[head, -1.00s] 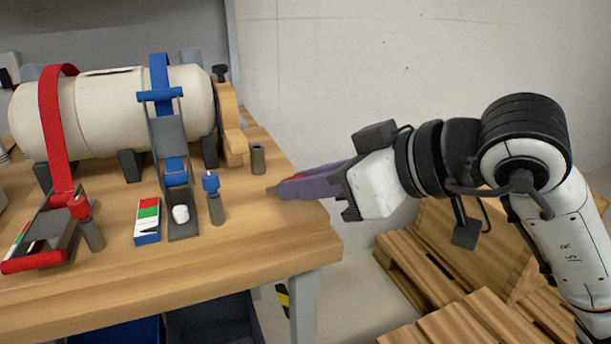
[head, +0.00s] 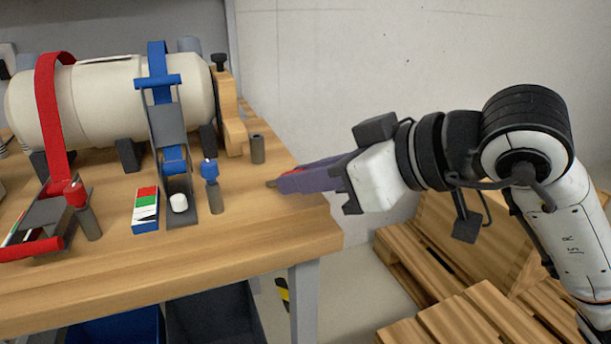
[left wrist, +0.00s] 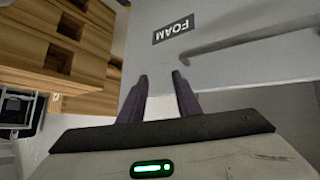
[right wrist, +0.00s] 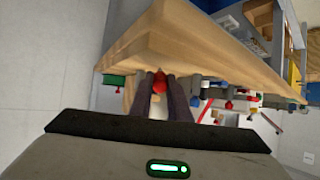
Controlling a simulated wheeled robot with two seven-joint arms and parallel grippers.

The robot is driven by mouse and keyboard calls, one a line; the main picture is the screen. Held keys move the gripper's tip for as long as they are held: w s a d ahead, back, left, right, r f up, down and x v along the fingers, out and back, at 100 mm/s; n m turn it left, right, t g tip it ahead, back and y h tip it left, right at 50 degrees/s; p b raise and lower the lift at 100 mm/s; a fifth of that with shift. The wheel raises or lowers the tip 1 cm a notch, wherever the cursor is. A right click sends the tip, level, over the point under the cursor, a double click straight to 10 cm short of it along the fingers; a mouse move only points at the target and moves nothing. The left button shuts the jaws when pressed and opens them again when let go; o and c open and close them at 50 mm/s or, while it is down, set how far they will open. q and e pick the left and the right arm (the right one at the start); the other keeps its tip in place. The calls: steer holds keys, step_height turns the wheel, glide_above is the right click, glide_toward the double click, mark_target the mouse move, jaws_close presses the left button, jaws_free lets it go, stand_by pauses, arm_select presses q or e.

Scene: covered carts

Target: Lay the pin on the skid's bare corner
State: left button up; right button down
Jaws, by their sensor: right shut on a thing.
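My right gripper (head: 285,181) is shut on a small pin, whose dark tip (head: 271,183) points left above the right part of the wooden top (head: 250,255). The pin's red part (right wrist: 159,82) shows between the fingertips in the right wrist view. The fingers hide the rest of the pin. I cannot tell whether the tip touches the wood. The front right corner of the wooden top is bare. I take this top, which carries the strapped cream tank (head: 105,97), as the skid.
A blue-topped pin (head: 212,185), an empty grey socket (head: 257,149), a coloured block (head: 146,211) and a blue strap's buckle plate (head: 180,212) stand left of the right gripper. A red-topped pin (head: 84,208) is farther left. Wooden pallets (head: 470,325) lie on the floor at right.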

steer(key=shift+f, duration=0.1)
steer(key=c, duration=1.6)
jaws_free()
steer(key=v, duration=1)
steer(key=shift+s+d, duration=0.1)
